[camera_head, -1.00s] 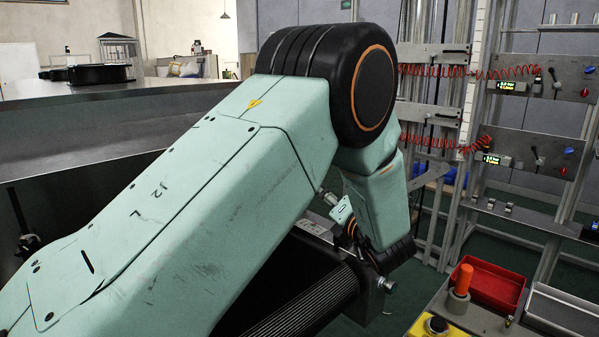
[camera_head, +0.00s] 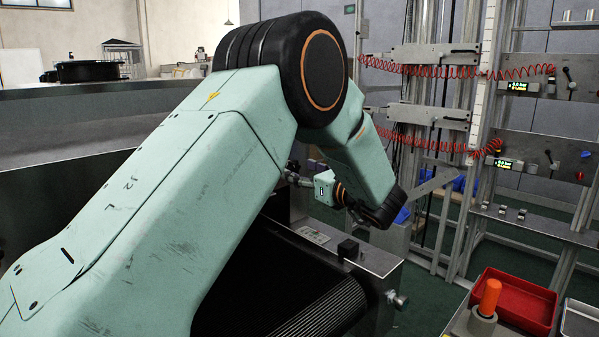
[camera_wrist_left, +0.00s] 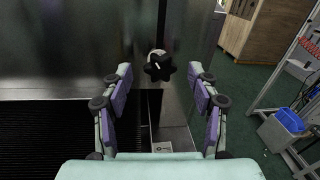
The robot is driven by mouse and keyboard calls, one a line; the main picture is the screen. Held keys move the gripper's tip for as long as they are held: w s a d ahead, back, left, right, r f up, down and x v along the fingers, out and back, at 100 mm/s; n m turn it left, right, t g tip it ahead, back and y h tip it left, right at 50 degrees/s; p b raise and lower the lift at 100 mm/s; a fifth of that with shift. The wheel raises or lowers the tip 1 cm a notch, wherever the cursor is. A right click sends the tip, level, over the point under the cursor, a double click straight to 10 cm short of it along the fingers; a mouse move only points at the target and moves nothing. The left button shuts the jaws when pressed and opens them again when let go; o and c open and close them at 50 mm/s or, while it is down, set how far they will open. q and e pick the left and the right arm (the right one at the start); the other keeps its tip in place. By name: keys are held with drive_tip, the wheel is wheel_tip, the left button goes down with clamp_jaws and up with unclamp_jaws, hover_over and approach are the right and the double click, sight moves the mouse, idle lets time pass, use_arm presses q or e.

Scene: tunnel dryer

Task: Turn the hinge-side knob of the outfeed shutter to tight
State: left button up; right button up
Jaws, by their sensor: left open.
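The black star-shaped knob (camera_wrist_left: 159,67) shows in the left wrist view, with a small pale mark on its face. It sits on a pale round base by the vertical edge of the dark steel shutter (camera_wrist_left: 80,50). My left gripper (camera_wrist_left: 160,75) is open and empty, its purple-padded fingers spread to either side of the knob in that view. I cannot tell how far the fingers are from it. In the head view my left gripper (camera_head: 305,182) is partly hidden behind my arm, and I cannot make out the knob there. My right gripper is not in view.
A dark ribbed belt (camera_head: 320,310) runs below my arm, with a steel end frame (camera_head: 375,258). At right stand a red tray (camera_head: 520,300), an orange handle (camera_head: 489,297) and panels with red coiled hoses (camera_head: 430,70). Green floor (camera_wrist_left: 245,90) lies open beyond the shutter.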

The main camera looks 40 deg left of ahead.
use_arm(q)
drive_tip(key=shift+x, duration=0.8)
drive_tip(key=shift+s+d+r, duration=0.1)
drive_tip(key=shift+d, duration=0.05)
drive_tip(key=shift+c, duration=1.3)
drive_tip(key=c, duration=0.9)
